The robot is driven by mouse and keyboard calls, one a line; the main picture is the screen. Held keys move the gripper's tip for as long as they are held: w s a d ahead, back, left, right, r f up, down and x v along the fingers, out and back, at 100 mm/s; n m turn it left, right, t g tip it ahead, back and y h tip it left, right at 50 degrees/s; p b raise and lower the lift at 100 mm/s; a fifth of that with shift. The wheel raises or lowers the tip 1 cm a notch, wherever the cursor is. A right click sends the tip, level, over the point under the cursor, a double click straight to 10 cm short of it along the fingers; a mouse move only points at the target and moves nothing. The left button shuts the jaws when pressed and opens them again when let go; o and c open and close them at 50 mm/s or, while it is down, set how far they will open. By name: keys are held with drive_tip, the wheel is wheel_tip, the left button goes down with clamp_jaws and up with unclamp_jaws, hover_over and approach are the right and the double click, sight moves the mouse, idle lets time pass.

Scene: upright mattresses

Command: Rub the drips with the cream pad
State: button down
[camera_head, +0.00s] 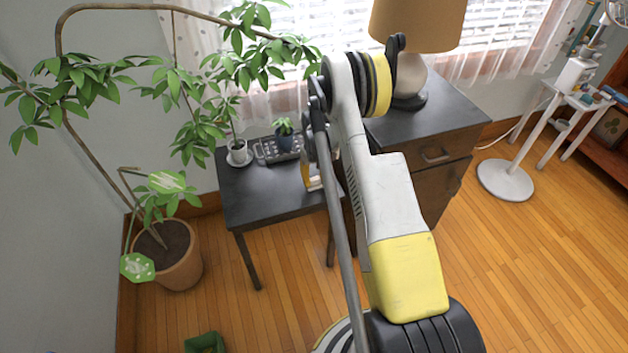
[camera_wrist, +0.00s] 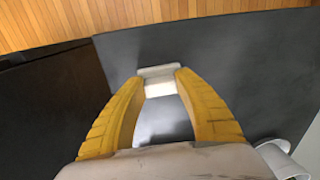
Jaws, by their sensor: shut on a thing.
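The cream pad (camera_wrist: 160,88) is between the yellow fingertips of my gripper (camera_wrist: 161,82) in the wrist view. My gripper is shut on it, over the small black table (camera_wrist: 235,75). I cannot tell whether the pad touches the tabletop. A pale, blurred sheen lies on the black top between the fingers; I cannot tell whether it is drips or a reflection. No drips show clearly in either view. In the head view my gripper (camera_head: 312,178) is partly hidden behind my arm, above the right part of the small black table (camera_head: 262,205).
A white pot (camera_head: 238,151) on a saucer and a grey tray (camera_head: 268,152) beside a dark blue pot (camera_head: 284,140) stand on the table. A dark cabinet (camera_head: 432,118) with a lamp (camera_head: 410,75) adjoins on the right. A large potted plant (camera_head: 180,262) stands left.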

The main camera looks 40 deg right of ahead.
drive_tip(key=shift+w+a, duration=0.35)
drive_tip(key=shift+a, duration=0.95)
drive_tip(key=shift+w+a, duration=0.4)
drive_tip(key=shift+a, duration=0.9)
drive_tip(key=shift+w+a, duration=0.35)
drive_tip(key=shift+a, duration=0.95)
wheel_tip(320, 180, up, 6)
drive_tip(key=p, duration=0.2)
drive_tip(key=shift+p, duration=0.3)
drive_tip(key=c, duration=1.8)
unclamp_jaws()
clamp_jaws()
